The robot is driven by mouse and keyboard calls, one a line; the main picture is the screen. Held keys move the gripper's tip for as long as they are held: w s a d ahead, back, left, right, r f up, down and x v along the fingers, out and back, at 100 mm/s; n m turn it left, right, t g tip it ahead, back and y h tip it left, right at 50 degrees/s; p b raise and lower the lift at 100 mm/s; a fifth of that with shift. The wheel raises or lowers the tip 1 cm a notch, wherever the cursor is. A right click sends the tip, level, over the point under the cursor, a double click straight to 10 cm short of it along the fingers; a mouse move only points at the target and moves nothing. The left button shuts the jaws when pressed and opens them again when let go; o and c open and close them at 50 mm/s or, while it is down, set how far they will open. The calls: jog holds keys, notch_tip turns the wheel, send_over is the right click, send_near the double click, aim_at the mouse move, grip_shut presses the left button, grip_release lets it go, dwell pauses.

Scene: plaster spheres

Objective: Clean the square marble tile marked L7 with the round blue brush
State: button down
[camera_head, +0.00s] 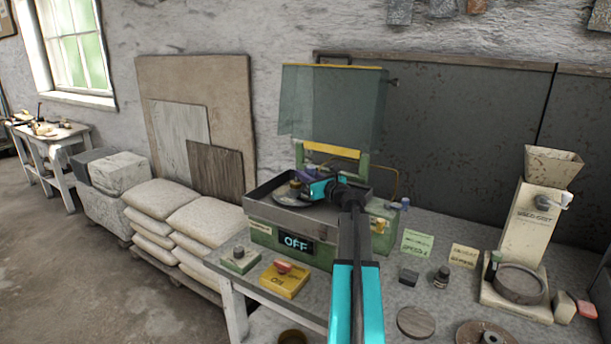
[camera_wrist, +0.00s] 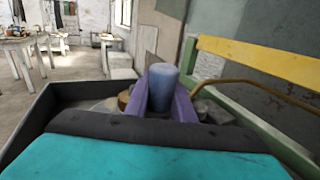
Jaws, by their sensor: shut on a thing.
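My gripper (camera_head: 305,183) is over the open tray of the green machine (camera_head: 262,208) on the bench. In the wrist view its two purple fingers (camera_wrist: 163,98) are shut on an upright blue cylinder, which fits the round blue brush (camera_wrist: 162,78). Its lower end and any bristles are hidden. A round grey plate (camera_head: 287,197) lies in the tray, with a brass-coloured round piece (camera_wrist: 124,99) beside the fingers. Grey pieces (camera_wrist: 211,112) show to the right of the fingers. I cannot make out a tile marked L7.
A glass hood (camera_head: 330,105) stands raised behind the tray. An OFF display (camera_head: 296,243) is on the machine's front. A yellow switch box (camera_head: 284,279) stands before it. To the right are a dark block (camera_head: 408,276), a round disc (camera_head: 415,322) and a hopper machine (camera_head: 535,225).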

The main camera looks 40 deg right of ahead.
jog(key=shift+a, duration=0.1)
jog(key=shift+s+a, duration=0.15)
jog(key=shift+a, duration=0.3)
jog(key=shift+a, duration=0.1)
